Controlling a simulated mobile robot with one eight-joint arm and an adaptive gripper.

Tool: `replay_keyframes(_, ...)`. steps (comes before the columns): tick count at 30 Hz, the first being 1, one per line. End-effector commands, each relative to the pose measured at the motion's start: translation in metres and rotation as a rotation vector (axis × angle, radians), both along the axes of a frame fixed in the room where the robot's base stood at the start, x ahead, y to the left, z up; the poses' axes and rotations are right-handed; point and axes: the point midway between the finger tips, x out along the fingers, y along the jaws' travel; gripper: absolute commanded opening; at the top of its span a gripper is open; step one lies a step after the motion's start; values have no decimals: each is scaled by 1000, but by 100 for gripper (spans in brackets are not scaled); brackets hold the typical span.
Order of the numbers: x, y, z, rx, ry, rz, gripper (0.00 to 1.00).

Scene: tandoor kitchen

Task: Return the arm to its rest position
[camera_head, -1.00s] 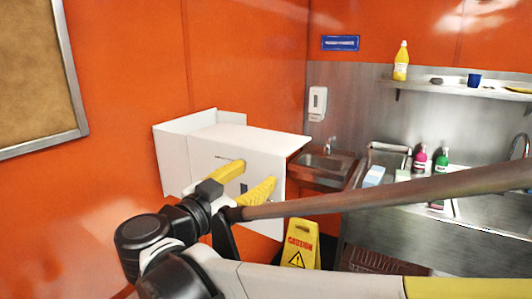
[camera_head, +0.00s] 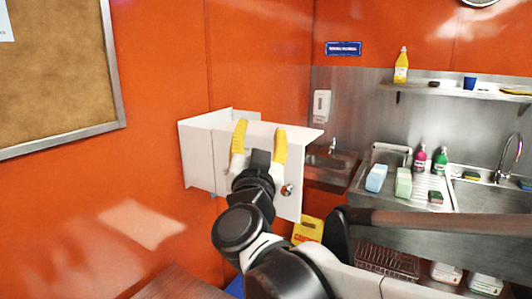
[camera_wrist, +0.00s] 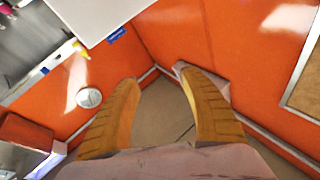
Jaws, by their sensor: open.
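My gripper (camera_head: 259,143) has two yellow fingers, spread apart with nothing between them. In the head view it is raised in front of the white wall cabinet (camera_head: 300,180), fingers pointing up in the picture. I cannot tell how far it is from the cabinet. My dark wrist and arm links run down toward the bottom of the head view.
A steel sink counter (camera_head: 440,195) with bottles and sponges is at right. A yellow caution sign (camera_head: 308,229) stands low below the cabinet. A corkboard (camera_head: 60,75) hangs on the orange wall at left. A shelf (camera_head: 440,90) is at upper right.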

Motion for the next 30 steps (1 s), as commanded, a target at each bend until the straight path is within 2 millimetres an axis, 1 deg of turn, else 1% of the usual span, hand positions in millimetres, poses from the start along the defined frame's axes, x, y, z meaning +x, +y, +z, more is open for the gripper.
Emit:
replay_keyframes(1,-2,-6,-3,-28,1,54,52)
replay_keyframes(2,-5,-6,-6,-47,9,99,52)
replay_keyframes(4,-13,-9,-23,-106,58,208,52)
replay_keyframes(5,-19,-11,-35,-135,95,253,52)
replay_keyframes(8,-42,-29,-98,-221,289,364,52)
replay_keyframes(9,-54,-41,-128,-248,387,385,52)
replay_keyframes(11,-73,-61,-170,-272,530,395,52)
replay_keyframes(12,-87,-76,-197,-281,623,388,52)
replay_keyframes(14,-108,-100,-234,-288,759,364,52)
replay_keyframes(15,-123,-116,-256,-286,843,340,52)
replay_keyframes(18,-158,-153,-299,-271,1022,268,52)
replay_keyframes(21,-187,-180,-327,-251,1149,201,52)
replay_keyframes(24,-205,-195,-342,-236,1223,156,52)
replay_keyframes(27,-212,-202,-347,-230,1253,136,52)
replay_keyframes(30,-213,-202,-348,-229,1256,134,52)
